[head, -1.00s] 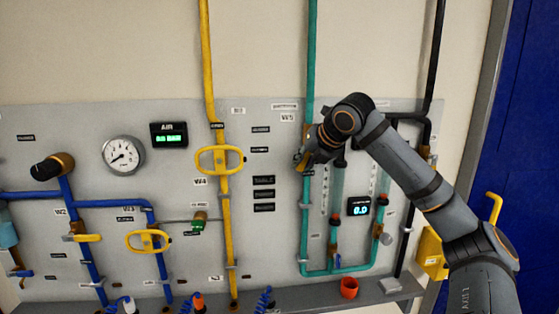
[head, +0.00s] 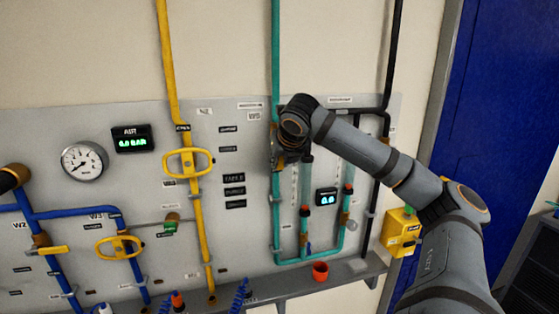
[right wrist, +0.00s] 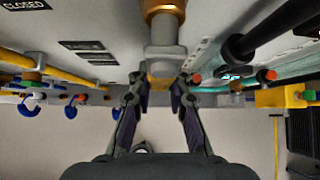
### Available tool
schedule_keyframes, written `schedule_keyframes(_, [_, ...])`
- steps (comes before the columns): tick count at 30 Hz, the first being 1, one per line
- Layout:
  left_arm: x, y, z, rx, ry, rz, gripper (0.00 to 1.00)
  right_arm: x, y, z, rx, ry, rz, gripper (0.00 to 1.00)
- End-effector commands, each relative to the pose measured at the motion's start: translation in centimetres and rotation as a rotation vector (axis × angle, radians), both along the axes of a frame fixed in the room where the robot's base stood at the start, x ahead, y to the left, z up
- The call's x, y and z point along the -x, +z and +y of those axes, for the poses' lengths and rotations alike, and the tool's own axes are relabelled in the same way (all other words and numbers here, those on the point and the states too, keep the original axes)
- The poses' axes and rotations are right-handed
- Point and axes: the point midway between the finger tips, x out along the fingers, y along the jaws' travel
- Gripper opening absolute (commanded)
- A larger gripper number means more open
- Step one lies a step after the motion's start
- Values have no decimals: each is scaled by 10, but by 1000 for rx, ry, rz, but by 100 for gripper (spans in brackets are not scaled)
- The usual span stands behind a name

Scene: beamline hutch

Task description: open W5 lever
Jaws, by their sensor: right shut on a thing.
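The W5 label (head: 254,116) is on the grey panel, just left of the green pipe (head: 276,215). My right gripper (head: 277,152) is at the W5 valve on that pipe and hides most of it in the head view. In the right wrist view, the brass valve body (right wrist: 164,8) and its grey stem (right wrist: 162,35) are straight ahead. The orange-brown W5 lever (right wrist: 161,76) lies between the fingertips of my right gripper (right wrist: 160,92), which is shut on it. The lever's exact angle is hard to tell. My left gripper is out of view.
A yellow pipe with a yellow oval handle (head: 188,163) runs left of W5. Flow tubes and a small display (head: 326,197) are close on the right, with a black pipe (head: 383,160) beyond. A ledge with an orange cup (head: 320,271) runs below. A yellow box (head: 401,233) is at the panel's right.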

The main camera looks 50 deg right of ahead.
Motion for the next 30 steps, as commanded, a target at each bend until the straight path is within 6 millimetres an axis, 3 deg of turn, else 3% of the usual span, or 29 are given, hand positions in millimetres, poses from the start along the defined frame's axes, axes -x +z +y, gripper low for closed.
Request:
schedule_keyframes(6, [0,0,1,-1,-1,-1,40,0,1,-1,4,-1,-1,0])
schedule_keyframes(7, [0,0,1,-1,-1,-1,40,0,1,-1,4,-1,-1,22])
schedule_keyframes(12, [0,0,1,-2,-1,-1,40,0,1,-1,2,-1,-1,42])
schedule_keyframes(22, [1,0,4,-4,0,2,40,2,4,1,1,0,-3,42])
schedule_keyframes(30, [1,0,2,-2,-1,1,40,32,40,18,12,-6,0,42])
